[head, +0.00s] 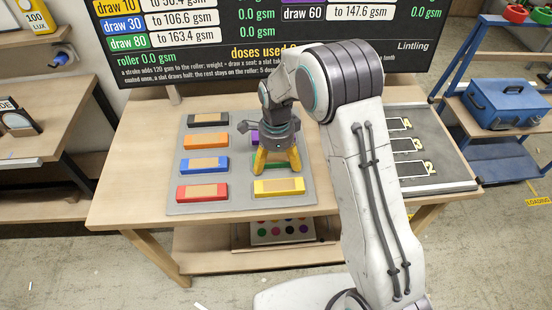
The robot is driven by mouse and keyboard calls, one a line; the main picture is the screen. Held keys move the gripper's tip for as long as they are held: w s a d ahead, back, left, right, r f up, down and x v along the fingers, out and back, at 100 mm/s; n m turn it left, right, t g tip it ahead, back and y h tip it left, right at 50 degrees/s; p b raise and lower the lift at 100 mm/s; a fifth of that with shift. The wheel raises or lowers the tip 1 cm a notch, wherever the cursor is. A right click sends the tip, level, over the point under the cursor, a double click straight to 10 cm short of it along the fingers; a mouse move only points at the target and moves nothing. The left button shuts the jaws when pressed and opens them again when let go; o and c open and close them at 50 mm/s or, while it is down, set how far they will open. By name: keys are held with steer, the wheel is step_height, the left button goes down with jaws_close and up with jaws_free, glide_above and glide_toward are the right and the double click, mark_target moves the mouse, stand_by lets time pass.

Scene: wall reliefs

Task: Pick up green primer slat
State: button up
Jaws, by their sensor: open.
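The green primer slat (267,165) lies on the grey mat (320,180) in the right column of slats. Only a green strip of it shows, the rest being hidden behind my gripper. My gripper (276,167) points down over the green slat with its yellow fingers spread to either side. Whether the fingers touch the slat cannot be told. The yellow slat (279,187) lies just in front of it, and a purple slat (255,138) shows partly behind my wrist.
Black (208,119), orange (205,140), blue (202,163) and red (202,191) slats lie in the left column. My arm covers the table's middle right. A grey panel (445,170) with numbered outlines is at right. A dosing board (200,40) stands behind.

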steer(key=shift+f, duration=0.2)
steer(key=c, duration=1.3)
steer(key=shift+r, duration=0.15)
